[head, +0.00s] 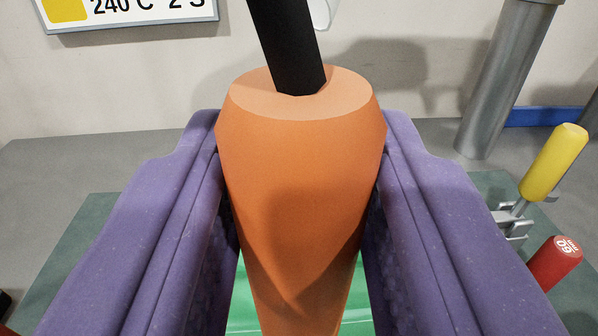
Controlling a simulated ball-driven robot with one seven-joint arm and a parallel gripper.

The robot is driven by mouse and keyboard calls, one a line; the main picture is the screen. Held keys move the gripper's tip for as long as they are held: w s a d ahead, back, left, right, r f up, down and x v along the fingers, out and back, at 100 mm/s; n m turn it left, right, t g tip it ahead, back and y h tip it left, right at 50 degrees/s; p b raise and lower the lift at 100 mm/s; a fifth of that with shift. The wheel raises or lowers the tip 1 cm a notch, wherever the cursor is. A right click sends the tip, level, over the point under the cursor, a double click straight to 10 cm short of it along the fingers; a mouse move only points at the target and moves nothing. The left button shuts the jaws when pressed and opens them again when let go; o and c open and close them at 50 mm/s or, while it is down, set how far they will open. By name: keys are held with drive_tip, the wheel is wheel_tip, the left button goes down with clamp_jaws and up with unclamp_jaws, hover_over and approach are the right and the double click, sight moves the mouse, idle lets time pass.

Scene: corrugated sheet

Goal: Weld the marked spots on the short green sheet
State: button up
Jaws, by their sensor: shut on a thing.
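My gripper (303,200) has two purple fingers, one on each side of an orange tapered tool body (303,160). The fingers are shut on this orange tool. A black bar or cable (287,45) comes out of the tool's wide end and runs up out of view. Part of a green sheet (258,300) shows below, between the tool and the fingers. The tool and fingers hide most of the sheet. I see no marked spots, and the tool's working tip is out of view.
A sign (130,12) reading "240 C 2 S" hangs at upper left. A grey metal post (507,80) stands at upper right, near a blue strip (545,117). A yellow-handled clamp (553,162) and a red handle (556,264) stand at right on a dark green surface (75,235).

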wheel_tip(320, 180, up, 7)
drive_tip(key=p, duration=0.5)
drive_tip(key=shift+p, duration=0.4)
idle(0.9)
